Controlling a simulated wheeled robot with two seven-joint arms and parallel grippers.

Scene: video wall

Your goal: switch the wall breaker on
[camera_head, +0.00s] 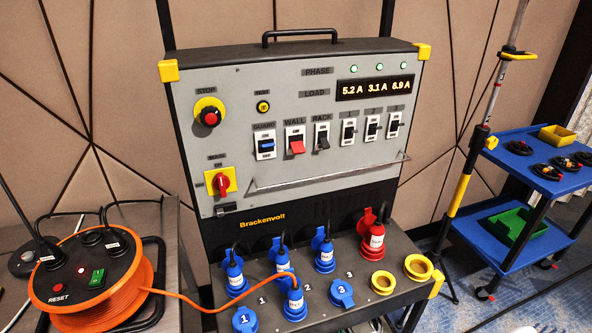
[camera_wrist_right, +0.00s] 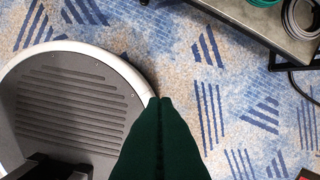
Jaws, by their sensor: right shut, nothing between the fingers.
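The wall breaker (camera_head: 295,138) is a white switch under the WALL label on the grey panel of the power box. Its red lever (camera_head: 297,148) sticks out at the lower part of the switch. The blue-levered GUARD breaker (camera_head: 265,144) is on its left and the black-levered RACK breaker (camera_head: 322,137) on its right. My right gripper (camera_wrist_right: 160,99) shows in the right wrist view as dark green fingers, shut and empty, above the carpet and away from the panel. My left gripper is not in view.
A red STOP button (camera_head: 209,117) and red main rotary switch (camera_head: 221,182) are left of the breakers. A metal bar (camera_head: 328,178) runs below them. Blue plugs (camera_head: 291,298) stand on the lower ledge. An orange cable reel (camera_head: 90,290) is at left, a blue cart (camera_head: 545,178) at right.

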